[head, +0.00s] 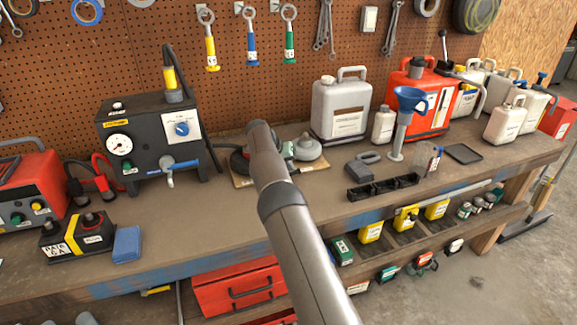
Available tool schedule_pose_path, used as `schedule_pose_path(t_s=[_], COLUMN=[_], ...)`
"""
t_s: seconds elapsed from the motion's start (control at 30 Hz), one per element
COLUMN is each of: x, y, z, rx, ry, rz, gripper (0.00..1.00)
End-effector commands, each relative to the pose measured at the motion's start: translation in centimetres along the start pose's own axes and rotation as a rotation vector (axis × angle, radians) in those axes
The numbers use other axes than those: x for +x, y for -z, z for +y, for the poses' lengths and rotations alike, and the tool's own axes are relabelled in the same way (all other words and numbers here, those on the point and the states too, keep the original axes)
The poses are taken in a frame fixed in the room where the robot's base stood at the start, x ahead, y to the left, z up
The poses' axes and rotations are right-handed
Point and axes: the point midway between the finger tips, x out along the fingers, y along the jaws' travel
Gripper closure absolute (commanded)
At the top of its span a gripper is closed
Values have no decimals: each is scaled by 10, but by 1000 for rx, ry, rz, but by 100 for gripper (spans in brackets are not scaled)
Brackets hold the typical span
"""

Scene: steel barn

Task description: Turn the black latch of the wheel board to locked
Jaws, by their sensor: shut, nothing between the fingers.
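A low tan board (243,181) lies on the workbench behind my arm. I take it to be the wheel board. A dark round part (238,161) shows on its left side, and a grey round fitting (306,148) with a dark base on its right. My arm covers the middle of the board. I cannot make out the black latch or its position. My arm reaches up from the bottom of the head view and ends in front of the board. My gripper does not show; the arm hides it.
The workbench (215,215) holds a black gauge box (150,135) with a blue-handled tap at left. A white jug (341,108), red can (420,100) and blue funnel (408,98) stand at right. A black tray (383,188) lies near the front edge.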

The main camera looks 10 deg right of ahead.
Motion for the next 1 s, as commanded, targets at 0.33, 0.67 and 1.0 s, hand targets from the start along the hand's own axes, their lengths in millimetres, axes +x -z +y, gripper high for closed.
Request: schedule_pose_path(t_s=[0.33, 0.67, 1.0], x=[-39, -121, -170], y=[0, 0, 0], z=[-1, -1, 0], rx=[0, 0, -1], ry=[2, 2, 0], rz=[4, 3, 0], gripper=[100, 100, 100])
